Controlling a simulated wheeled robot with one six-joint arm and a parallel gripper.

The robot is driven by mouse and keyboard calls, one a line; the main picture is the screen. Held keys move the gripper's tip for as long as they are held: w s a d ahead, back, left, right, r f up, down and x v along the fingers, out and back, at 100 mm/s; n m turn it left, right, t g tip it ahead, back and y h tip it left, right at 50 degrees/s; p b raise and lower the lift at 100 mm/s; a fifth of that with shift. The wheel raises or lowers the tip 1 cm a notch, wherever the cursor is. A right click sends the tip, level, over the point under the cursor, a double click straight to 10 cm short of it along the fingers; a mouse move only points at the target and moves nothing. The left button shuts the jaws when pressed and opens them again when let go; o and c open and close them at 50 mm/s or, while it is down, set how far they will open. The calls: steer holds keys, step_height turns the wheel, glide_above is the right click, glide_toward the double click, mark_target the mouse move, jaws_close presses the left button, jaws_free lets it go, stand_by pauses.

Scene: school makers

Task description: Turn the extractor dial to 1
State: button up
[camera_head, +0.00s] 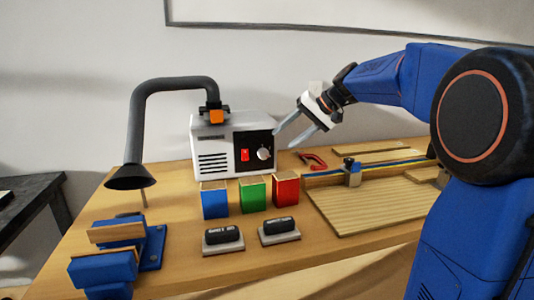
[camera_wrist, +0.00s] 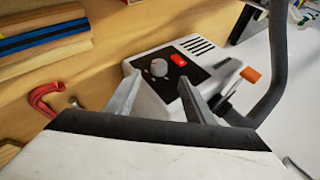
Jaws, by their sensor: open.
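The extractor (camera_head: 213,150) is a white box with a black front panel, standing at the back of the wooden workbench. A grey-white dial (camera_head: 264,153) sits on the panel, to the right of a red switch (camera_head: 245,155). My gripper (camera_head: 297,137) is open and empty, to the right of the dial and apart from it. In the wrist view the dial (camera_wrist: 159,68) and red switch (camera_wrist: 178,60) show beyond the open fingers (camera_wrist: 158,95). The dial's marks are too small to read.
A grey hose (camera_head: 138,115) with a black hood arches left of the extractor. Blue, green (camera_head: 252,194) and red boxes stand in front of it. A red clamp (camera_head: 312,161) lies to the right, near a wooden board (camera_head: 375,208). A blue vise (camera_head: 110,265) is at front left.

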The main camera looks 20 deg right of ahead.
mark_target(265, 155)
steer(key=x, duration=1)
steer(key=shift+f, duration=0.1)
steer(key=c, duration=1)
